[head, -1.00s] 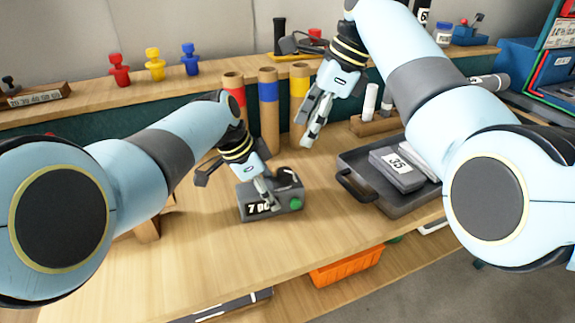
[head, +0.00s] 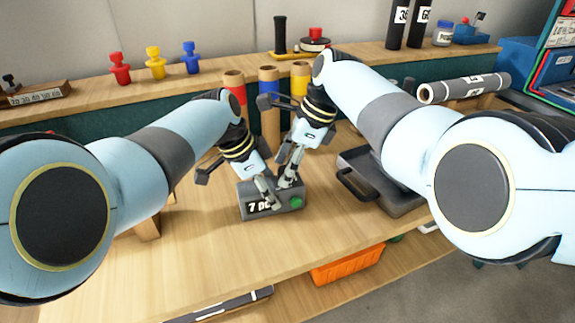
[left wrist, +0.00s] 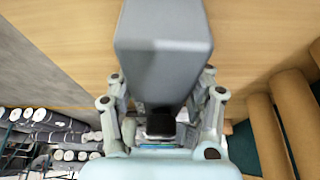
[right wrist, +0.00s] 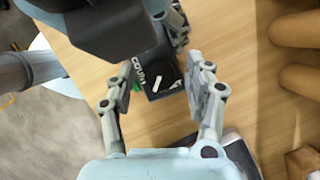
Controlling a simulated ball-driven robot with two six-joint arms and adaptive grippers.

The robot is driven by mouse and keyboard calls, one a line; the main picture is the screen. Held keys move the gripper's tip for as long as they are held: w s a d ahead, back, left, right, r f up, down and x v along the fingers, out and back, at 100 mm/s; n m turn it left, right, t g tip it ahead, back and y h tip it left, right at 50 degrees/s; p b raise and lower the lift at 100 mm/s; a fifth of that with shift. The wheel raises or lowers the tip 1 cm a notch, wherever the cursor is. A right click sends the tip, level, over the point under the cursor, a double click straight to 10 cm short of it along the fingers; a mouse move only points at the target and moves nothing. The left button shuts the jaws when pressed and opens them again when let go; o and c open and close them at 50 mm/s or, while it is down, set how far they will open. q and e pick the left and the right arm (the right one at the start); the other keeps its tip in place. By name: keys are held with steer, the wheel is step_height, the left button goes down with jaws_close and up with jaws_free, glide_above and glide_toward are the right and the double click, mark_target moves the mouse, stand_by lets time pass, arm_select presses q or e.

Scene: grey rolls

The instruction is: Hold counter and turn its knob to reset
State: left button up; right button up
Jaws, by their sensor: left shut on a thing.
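The grey counter (head: 257,208), with a "7 pc" display and a green button (head: 297,202) on its front, stands on the bench. My left gripper (head: 268,196) is shut on the counter from its back left; in the left wrist view the counter's grey casing (left wrist: 165,60) sits between the fingers. My right gripper (head: 287,182) is just above the counter's right part. In the right wrist view its fingers (right wrist: 165,88) are apart, with the round black knob (right wrist: 162,77) and its white mark beyond the gap. Whether they touch it cannot be told.
Red, blue and yellow banded tubes (head: 268,95) stand close behind the grippers. A dark tray (head: 352,180) lies to the right, partly hidden by my right arm. An orange bin (head: 347,265) is below the bench. The bench front is clear.

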jaws_close()
steer(key=shift+w+n+g, duration=0.1)
steer(key=shift+n+g, duration=0.6)
steer(key=shift+n, duration=0.9)
steer(key=shift+o, duration=0.6)
jaws_free()
steer(key=shift+r, duration=0.1)
steer(key=v, duration=1.1)
steer(key=shift+d+r, duration=0.25)
steer(key=shift+r, duration=0.1)
